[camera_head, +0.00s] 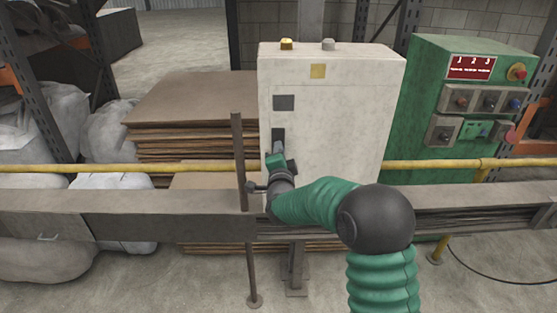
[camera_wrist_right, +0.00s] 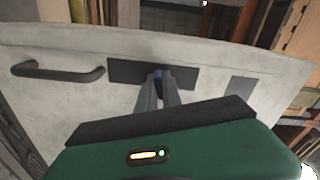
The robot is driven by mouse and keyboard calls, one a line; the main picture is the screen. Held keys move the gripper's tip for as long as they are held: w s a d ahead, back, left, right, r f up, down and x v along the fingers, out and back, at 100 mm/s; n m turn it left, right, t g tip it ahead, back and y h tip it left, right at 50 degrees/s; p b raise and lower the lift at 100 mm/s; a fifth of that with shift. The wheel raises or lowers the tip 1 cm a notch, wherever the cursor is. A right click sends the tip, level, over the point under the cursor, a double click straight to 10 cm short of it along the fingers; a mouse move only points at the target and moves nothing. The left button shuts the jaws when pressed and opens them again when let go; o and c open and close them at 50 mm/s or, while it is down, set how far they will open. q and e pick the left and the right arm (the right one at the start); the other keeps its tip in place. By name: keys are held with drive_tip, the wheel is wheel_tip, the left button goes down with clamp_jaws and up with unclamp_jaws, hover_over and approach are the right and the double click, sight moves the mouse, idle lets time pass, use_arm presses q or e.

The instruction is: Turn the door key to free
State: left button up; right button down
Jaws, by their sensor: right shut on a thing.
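The door (camera_head: 330,115) is the pale front of a cabinet. In the head view my right gripper (camera_head: 277,150) is at the cabinet's left side, and the key is hidden there. The key's turn angle cannot be told. My left gripper is out of view.
A dark bar handle (camera_wrist_right: 58,72) is on the door beside the plate. A grey rail (camera_head: 150,215) and a yellow pipe (camera_head: 440,164) run across the front. A green control box (camera_head: 440,75) stands at right. Stacked brown sheets (camera_head: 185,105) lie at left.

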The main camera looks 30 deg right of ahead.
drive_tip(key=shift+s+d+f+m+b, duration=0.1)
drive_tip(key=shift+f+m+b, duration=0.05)
drive_tip(key=shift+m+b, duration=0.85)
drive_tip(key=shift+f+m+b, duration=0.1)
drive_tip(key=shift+m+b, duration=0.8)
drive_tip(key=shift+m, duration=0.1)
drive_tip(key=c, duration=1.5)
unclamp_jaws()
drive_tip(key=shift+d, duration=0.1)
drive_tip(key=shift+s+a+r, duration=0.1)
drive_tip(key=shift+s+a, duration=0.05)
drive_tip(key=shift+a, duration=0.05)
drive_tip(key=v, duration=1.6)
drive_tip(key=shift+s+a, duration=0.1)
